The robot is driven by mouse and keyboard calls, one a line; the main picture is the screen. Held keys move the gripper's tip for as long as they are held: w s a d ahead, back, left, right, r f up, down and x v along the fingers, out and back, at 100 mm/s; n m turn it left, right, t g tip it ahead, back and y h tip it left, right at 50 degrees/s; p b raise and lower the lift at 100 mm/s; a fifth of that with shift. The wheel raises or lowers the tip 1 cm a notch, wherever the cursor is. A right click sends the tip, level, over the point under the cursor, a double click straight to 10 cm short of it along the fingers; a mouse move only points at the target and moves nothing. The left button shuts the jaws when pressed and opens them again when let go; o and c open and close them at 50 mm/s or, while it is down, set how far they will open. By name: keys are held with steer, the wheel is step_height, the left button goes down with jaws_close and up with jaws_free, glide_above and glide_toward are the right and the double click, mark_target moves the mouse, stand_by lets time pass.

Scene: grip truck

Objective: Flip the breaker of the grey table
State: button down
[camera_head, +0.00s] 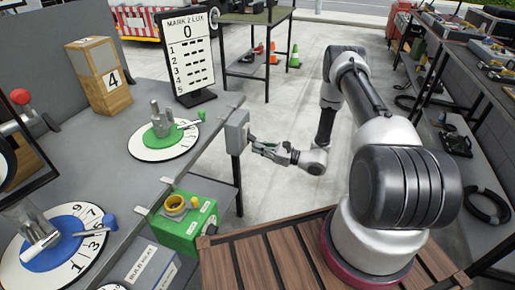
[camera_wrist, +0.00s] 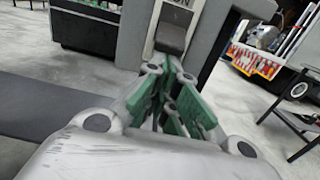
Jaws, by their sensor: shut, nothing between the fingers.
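The breaker is a light grey box (camera_head: 237,132) fixed to the side edge of the grey table (camera_head: 225,108). In the wrist view the breaker's grey housing (camera_wrist: 132,35) fills the top middle, with a dark grey switch lever (camera_wrist: 173,38) under a partly cut-off label ending in "ON". My gripper (camera_head: 254,144) is shut and empty, pointing at the breaker's face. In the wrist view my gripper (camera_wrist: 168,72) has its green-padded fingers together just below the lever. I cannot tell whether the fingertips touch it.
On the table stand a green-and-white dial (camera_head: 170,148), a blue numbered dial (camera_head: 55,250), a wooden block marked 4 (camera_head: 98,76) and a score board (camera_head: 187,50). A green box with a yellow ring (camera_head: 188,222) sits near the front. The floor (camera_head: 285,190) below my gripper is clear.

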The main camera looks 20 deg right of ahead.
steer(key=shift+d+r, duration=0.1)
steer(key=shift+r, duration=0.05)
steer(key=r+g+h, duration=0.1)
steer(key=h, duration=0.1)
steer(key=d+r+g+h, duration=0.1)
steer(key=r+g+h, duration=0.1)
steer(key=s+r+g+h, duration=0.1)
steer(key=r+g+h, duration=0.1)
steer(key=h, duration=0.1)
steer(key=shift+s+d, duration=0.1)
steer(key=shift+d, duration=0.2)
steer(key=shift+r, duration=0.25)
stand_by(0.8)
